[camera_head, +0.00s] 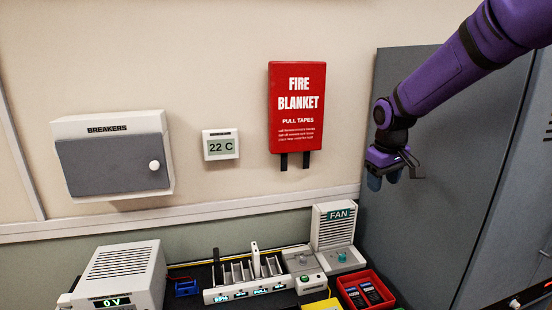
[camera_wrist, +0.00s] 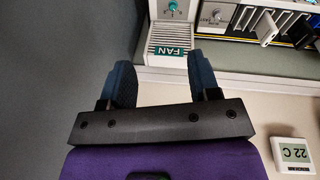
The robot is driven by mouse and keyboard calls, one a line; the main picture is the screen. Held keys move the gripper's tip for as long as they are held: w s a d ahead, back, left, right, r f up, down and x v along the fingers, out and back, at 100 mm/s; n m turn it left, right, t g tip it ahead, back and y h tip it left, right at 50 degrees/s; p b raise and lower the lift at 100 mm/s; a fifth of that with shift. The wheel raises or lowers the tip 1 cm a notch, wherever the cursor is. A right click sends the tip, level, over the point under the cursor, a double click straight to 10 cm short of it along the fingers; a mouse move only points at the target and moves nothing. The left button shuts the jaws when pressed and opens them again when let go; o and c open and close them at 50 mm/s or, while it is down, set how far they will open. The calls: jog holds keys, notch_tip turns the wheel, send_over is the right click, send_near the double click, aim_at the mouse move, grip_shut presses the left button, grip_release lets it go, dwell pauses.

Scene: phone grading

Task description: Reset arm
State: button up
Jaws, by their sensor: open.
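My purple arm reaches in from the upper right in the head view. My gripper (camera_head: 385,180) hangs in the air in front of the grey cabinet, above and to the right of the bench items. In the wrist view the two dark blue fingers of my gripper (camera_wrist: 165,85) stand apart with nothing between them. It is open and empty. The fan unit (camera_head: 335,235) stands below it on the bench; it also shows beyond the fingers in the wrist view (camera_wrist: 170,35).
A tall grey cabinet (camera_head: 425,90) stands close behind my gripper. On the bench are a slotted phone rack (camera_head: 245,290), a red tray (camera_head: 345,290) with dark items and a white 0 V box (camera_head: 120,270). The fire blanket (camera_head: 297,105), thermostat (camera_head: 220,145) and breaker box (camera_head: 112,160) hang on the wall.

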jog(key=s+d+r+m+t, duration=0.1)
jog(key=s+r, duration=0.4)
jog(key=s, duration=0.4)
jog(key=s+d+r+m+t, duration=0.1)
jog(key=s+r+m, duration=0.1)
jog(key=s+r, duration=0.5)
jog(key=s+d+f+m+t, duration=0.1)
jog(key=s+f, duration=0.1)
jog(key=s, duration=1.5)
jog(key=shift+f+m+y, duration=0.2)
jog(key=shift+m+y, duration=0.2)
